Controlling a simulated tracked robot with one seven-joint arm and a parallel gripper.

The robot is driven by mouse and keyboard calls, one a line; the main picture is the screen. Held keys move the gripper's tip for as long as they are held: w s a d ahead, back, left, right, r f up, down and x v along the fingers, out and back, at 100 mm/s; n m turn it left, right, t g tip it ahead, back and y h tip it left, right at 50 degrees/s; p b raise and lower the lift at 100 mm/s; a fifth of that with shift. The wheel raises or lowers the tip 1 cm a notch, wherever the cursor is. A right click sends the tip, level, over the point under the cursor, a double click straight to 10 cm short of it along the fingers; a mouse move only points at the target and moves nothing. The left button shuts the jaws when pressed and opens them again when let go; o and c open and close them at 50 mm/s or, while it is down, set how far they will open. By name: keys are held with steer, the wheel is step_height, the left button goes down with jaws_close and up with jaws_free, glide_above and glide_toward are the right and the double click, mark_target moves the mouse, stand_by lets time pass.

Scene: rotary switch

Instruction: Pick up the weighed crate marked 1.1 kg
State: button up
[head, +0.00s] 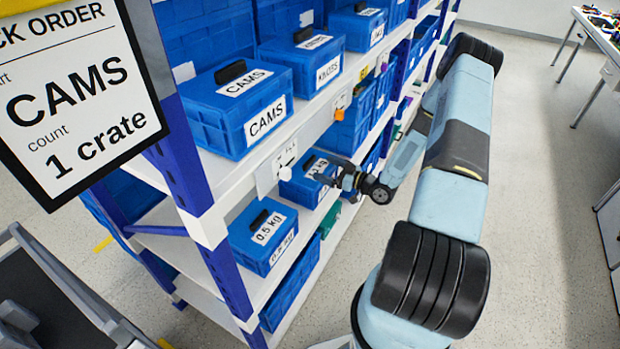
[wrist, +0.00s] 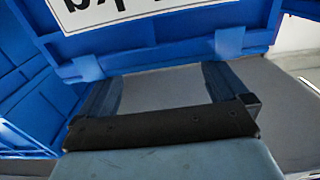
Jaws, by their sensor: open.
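A blue crate (head: 298,190) with a black handle and a white label stands on the lower shelf. Only "kg" is legible on it, so I cannot confirm 1.1 kg. My gripper (head: 345,180) is in front of this crate, at its right end in the head view. In the wrist view my gripper (wrist: 165,88) is open, its two fingers apart with nothing visible between them. A blue crate (wrist: 170,38) with an upside-down label ending in "kg" fills the top of that view, close beyond the fingertips. Contact cannot be told.
A crate marked 0.5 kg (head: 262,240) stands nearer on the same shelf. A CAMS crate (head: 235,105) and others sit on the shelf above. A white plate with a rotary switch (head: 287,155) hangs at the shelf edge. The floor (head: 540,130) right of my arm is clear.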

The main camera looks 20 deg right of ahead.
mark_target(311, 163)
steer(key=shift+x, duration=2.6)
steer(key=shift+c, duration=0.5)
jaws_close()
